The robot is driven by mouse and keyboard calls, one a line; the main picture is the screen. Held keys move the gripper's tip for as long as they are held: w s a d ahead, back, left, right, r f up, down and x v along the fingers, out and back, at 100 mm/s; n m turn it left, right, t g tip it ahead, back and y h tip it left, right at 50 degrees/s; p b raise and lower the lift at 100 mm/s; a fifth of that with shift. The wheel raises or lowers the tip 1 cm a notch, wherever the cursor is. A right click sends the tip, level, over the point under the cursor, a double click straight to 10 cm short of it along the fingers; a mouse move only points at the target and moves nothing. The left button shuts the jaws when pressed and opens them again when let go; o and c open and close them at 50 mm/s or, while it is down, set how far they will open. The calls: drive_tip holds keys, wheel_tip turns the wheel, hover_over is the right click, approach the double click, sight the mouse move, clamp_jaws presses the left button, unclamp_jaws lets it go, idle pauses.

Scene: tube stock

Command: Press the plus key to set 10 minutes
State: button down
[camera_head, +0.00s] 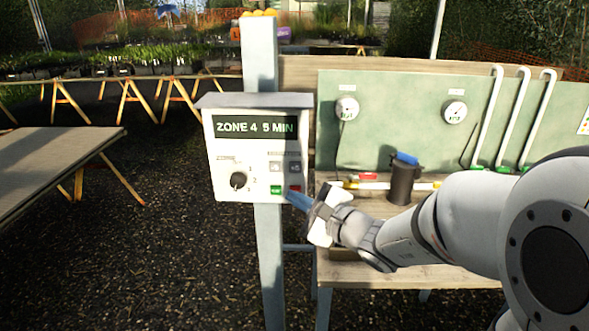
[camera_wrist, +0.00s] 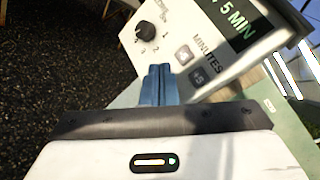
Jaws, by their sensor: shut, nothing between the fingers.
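The controller box (camera_head: 223,160) is white and mounted on a grey post. Its dark display (camera_head: 254,127) reads "ZONE 4 5 MIN". Two grey keys sit under the minutes label; the right one is the plus key (camera_head: 294,167), which also shows in the wrist view (camera_wrist: 197,76), beside the minus key (camera_wrist: 183,54). My gripper (camera_head: 289,196) has blue fingers, shut and empty, at the box's lower right, below the plus key. In the wrist view the fingertips (camera_wrist: 160,69) overlap the panel left of the two grey keys. I cannot tell whether they touch it.
A black dial (camera_head: 238,180) is on the box's left, with a green key (camera_head: 276,190) and a partly covered red key (camera_head: 295,188) low on the right. A bench with a dark cup (camera_head: 404,184) stands right. A bare table (camera_head: 50,170) is left.

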sight(295, 167)
drive_tip(key=shift+w, duration=0.1)
drive_tip(key=shift+w+d+p, duration=0.2)
drive_tip(key=shift+w+p, duration=0.45)
drive_tip(key=shift+w, duration=3.7)
drive_tip(key=shift+w+f+b, duration=0.1)
drive_tip(key=shift+w+b, duration=0.05)
drive_tip(key=shift+b, duration=0.15)
drive_tip(key=shift+w, duration=0.25)
